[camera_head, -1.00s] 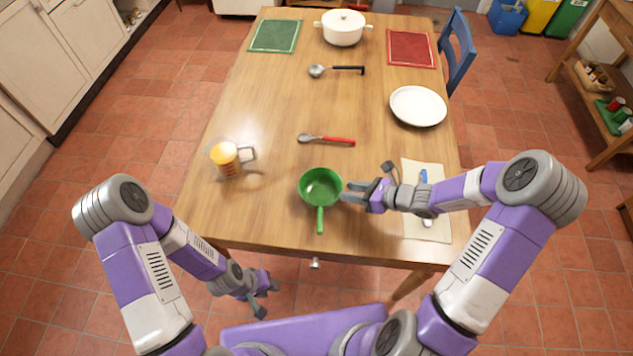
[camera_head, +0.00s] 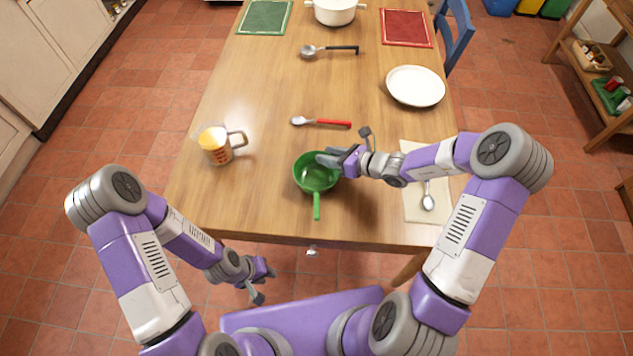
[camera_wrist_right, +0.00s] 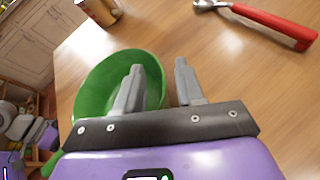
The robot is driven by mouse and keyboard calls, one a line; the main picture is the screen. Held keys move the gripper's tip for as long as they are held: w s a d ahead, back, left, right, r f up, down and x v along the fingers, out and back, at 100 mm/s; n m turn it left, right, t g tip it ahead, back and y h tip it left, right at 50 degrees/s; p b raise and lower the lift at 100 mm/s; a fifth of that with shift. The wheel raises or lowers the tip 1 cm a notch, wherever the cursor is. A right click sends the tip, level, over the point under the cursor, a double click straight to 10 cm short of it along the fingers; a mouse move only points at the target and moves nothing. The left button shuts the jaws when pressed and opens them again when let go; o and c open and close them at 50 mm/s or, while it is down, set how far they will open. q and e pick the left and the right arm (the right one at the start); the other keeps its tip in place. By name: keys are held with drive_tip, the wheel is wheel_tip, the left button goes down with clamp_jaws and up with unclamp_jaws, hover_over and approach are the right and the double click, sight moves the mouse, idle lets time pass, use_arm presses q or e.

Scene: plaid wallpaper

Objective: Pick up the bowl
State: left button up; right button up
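The green bowl (camera_head: 313,178), with a straight green handle pointing toward the table's near edge, stands upright on the wooden table (camera_head: 250,205). My right gripper (camera_head: 324,158) is at its upper right rim. In the right wrist view the bowl (camera_wrist_right: 95,85) shows at left. There the right gripper (camera_wrist_right: 158,68) is open, with one finger overlapping the bowl's rim and the other over bare table; I cannot tell whether either touches. My left gripper (camera_head: 266,284) is open and empty, off the table's near edge and lower than its top.
A measuring cup (camera_head: 217,147) of orange liquid stands left of the bowl. A red-handled spoon (camera_head: 322,122) lies behind it. A white plate (camera_head: 415,86), a ladle (camera_head: 330,50) and a white pot (camera_head: 335,11) are farther back. A spoon (camera_head: 428,201) lies on a cloth (camera_head: 415,213) at right.

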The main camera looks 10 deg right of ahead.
drive_tip(key=shift+c, duration=0.3)
clamp_jaws()
